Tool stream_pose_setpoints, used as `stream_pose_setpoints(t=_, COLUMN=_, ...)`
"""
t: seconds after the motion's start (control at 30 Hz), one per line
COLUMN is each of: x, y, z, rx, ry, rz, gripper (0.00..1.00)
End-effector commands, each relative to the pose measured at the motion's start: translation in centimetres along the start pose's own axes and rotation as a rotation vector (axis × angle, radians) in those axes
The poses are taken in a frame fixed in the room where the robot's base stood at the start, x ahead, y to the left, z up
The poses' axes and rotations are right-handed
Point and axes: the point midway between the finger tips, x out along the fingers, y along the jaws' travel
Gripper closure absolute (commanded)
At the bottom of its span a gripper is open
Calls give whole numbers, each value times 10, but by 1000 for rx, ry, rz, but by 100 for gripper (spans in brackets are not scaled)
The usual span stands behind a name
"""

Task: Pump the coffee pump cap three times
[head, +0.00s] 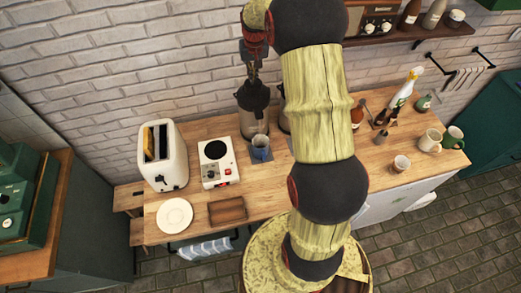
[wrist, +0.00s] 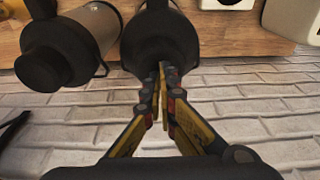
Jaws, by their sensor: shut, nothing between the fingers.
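A coffee dispenser with a dark pump cap (head: 253,97) stands upright at the wall side of the wooden counter. Its dark top (wrist: 160,38) fills the upper middle of the wrist view. My gripper (head: 254,78) is just above the cap, fingers pointing down. In the wrist view my gripper (wrist: 163,67) is shut and empty, its fingertips at the cap's wall-side edge. I cannot tell whether they touch it. A blue mug (head: 261,152) stands in front of the dispenser.
A second dispenser (wrist: 75,45) stands beside it, mostly hidden by my arm in the head view. A hotplate (head: 217,162) and a toaster (head: 164,157) are to the left. The brick wall (head: 130,55) is close behind. Mugs and bottles stand at the right.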

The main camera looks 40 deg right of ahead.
Motion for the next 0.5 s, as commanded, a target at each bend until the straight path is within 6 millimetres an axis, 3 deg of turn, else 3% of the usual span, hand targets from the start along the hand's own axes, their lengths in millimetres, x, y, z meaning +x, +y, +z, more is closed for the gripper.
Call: stream_pose_setpoints(t=0.5, x=17, y=0, z=4, rx=0, ry=-1, rz=0, gripper=100)
